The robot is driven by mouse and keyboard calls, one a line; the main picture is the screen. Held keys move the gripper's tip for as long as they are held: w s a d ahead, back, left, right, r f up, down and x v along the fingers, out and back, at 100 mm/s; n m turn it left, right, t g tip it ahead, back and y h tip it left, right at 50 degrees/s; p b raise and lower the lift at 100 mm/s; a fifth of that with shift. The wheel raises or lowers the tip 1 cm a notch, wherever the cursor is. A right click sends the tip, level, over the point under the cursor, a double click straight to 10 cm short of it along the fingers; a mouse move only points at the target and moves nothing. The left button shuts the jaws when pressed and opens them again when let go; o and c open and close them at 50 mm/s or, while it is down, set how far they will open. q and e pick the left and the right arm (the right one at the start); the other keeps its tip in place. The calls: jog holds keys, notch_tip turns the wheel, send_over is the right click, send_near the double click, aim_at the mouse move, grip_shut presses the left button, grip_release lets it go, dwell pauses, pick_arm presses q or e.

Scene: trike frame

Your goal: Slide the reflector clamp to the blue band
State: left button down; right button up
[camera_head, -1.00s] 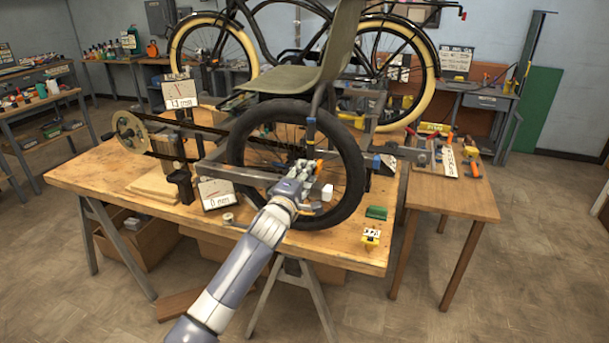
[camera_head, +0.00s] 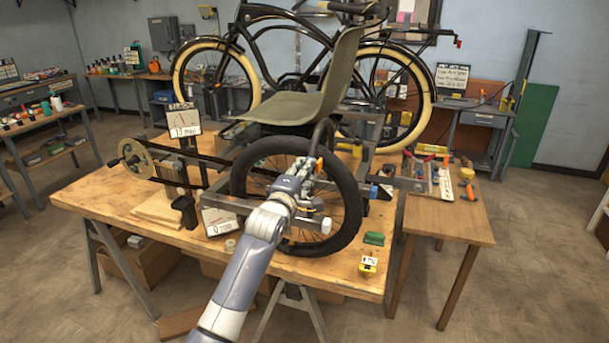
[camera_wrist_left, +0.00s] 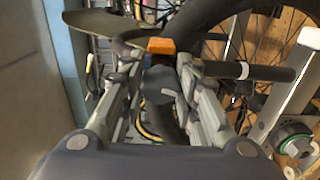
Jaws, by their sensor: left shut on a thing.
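The reflector clamp shows its orange reflector (camera_head: 319,164) at the upright stay by the black wheel (camera_head: 345,200), under the seat. In the left wrist view its dark body (camera_wrist_left: 158,86) sits between my fingers, with the orange part (camera_wrist_left: 161,46) beyond. My left gripper (camera_head: 305,172) is shut on the clamp; its fingers (camera_wrist_left: 158,80) lie on both sides of it. A small blue patch (camera_wrist_left: 147,61) shows close beside the clamp, perhaps the blue band; its exact gap to the clamp cannot be told. My right gripper is not in view.
The olive seat (camera_head: 310,103) hangs just above my gripper. A dial sign (camera_head: 185,122) and a "0 mm" sign (camera_head: 218,221) stand on the workbench (camera_head: 110,190).

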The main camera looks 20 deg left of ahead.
pick_arm(q)
jog(key=c, duration=1.5)
grip_release()
jog(key=shift+s, duration=0.15)
jog(key=s, duration=1.1)
jog(key=shift+s+a, duration=0.2)
jog(key=shift+s, duration=0.15)
